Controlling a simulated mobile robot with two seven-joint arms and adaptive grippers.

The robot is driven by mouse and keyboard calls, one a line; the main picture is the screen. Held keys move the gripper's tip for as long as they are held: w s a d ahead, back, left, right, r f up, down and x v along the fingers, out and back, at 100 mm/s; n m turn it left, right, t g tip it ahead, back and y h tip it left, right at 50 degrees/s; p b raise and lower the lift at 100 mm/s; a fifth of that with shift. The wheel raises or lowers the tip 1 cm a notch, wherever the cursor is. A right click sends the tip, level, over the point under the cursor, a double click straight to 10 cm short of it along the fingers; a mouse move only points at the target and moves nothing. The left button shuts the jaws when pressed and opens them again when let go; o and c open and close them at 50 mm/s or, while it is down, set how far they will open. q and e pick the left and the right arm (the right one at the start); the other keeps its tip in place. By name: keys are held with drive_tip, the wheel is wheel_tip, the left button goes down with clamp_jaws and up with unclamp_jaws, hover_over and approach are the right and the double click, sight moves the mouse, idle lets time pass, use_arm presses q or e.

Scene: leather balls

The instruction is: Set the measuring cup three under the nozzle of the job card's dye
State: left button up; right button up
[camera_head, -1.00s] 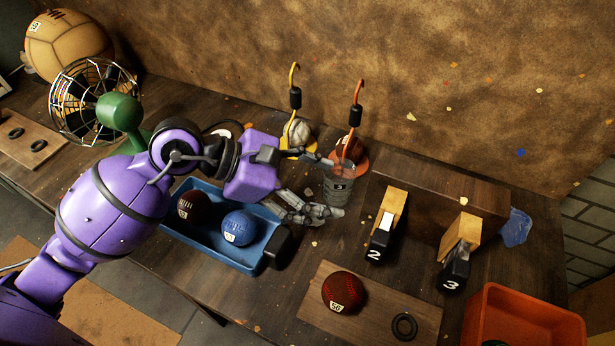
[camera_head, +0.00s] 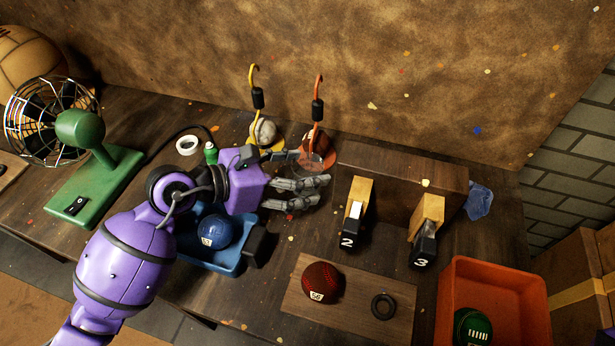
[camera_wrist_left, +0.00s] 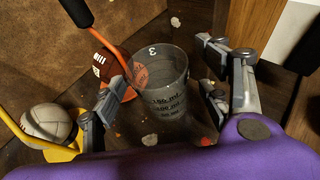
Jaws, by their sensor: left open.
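The clear measuring cup three (camera_wrist_left: 160,85), marked 3 with printed volume lines, stands upright in the left wrist view. In the head view its rim (camera_head: 319,158) shows behind my left fingers, which hide its lower part. My left gripper (camera_head: 307,178) is open at the cup; in the left wrist view its fingers (camera_wrist_left: 165,95) are spread to either side of it. The orange hooked stand (camera_head: 319,100) with a brown ball is right beside the cup. The yellow hooked stand (camera_head: 256,96) with a pale ball is to its left. I see no readable job card. My right gripper is out of view.
A blue tray (camera_head: 205,262) with a blue ball lies beneath my left arm. A red ball (camera_head: 322,281) and an orange bin (camera_head: 497,277) are nearer the front. A green fan (camera_head: 82,130) stands left.

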use_arm(q)
drive_tip(key=shift+c, duration=0.4)
drive_tip(key=c, duration=1.1)
drive_tip(key=shift+c, duration=0.6)
